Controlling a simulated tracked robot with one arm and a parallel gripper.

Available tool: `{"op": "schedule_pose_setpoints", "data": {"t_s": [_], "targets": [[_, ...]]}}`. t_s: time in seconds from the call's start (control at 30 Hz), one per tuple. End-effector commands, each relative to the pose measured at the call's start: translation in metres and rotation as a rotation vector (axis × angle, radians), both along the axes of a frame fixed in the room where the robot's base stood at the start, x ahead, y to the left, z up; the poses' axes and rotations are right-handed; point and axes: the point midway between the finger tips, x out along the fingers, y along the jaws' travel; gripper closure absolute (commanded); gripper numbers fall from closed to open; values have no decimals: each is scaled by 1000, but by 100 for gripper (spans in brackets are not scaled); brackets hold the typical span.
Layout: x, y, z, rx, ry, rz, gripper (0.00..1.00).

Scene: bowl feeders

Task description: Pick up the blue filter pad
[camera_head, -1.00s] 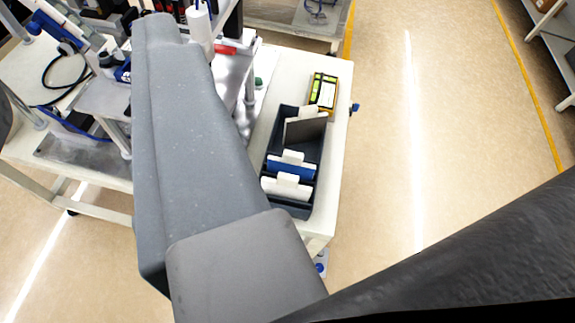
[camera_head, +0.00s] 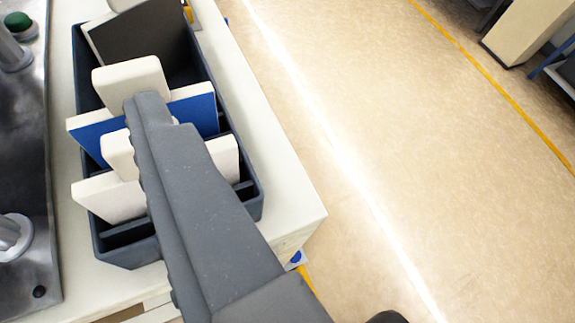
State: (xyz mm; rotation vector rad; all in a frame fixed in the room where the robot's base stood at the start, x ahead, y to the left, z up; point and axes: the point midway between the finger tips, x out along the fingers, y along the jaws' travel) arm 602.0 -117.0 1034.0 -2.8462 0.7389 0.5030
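The blue filter pad (camera_head: 203,113) stands upright in a slot of the dark tray (camera_head: 247,165), with a white grip block (camera_head: 128,80) on its upper edge. My gripper (camera_head: 152,108) shows as one long grey finger reaching up from the bottom of the view. Its tip overlaps the blue pad's middle, just below the grip block, and hides part of the pad. I cannot tell whether it touches. No second finger can be made out, so the opening is not clear.
A white pad (camera_head: 108,199) with its own grip block stands in front of the blue one, partly behind my finger. A dark pad (camera_head: 140,46) leans at the tray's back. A metal plate (camera_head: 28,150) is left; open floor (camera_head: 430,170) lies right.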

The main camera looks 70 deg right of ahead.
Motion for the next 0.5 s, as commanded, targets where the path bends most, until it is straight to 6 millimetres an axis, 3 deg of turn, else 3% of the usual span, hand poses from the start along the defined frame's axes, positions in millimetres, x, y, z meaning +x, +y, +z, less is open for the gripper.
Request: {"op": "schedule_pose_setpoints", "data": {"t_s": [0.03,0.2,0.5], "targets": [[-7,-7,-15,-15,26,-29,31],[-15,-20,-33,-44,59,-75,31],[11,-39,-47,-45,59,-78,31]]}}
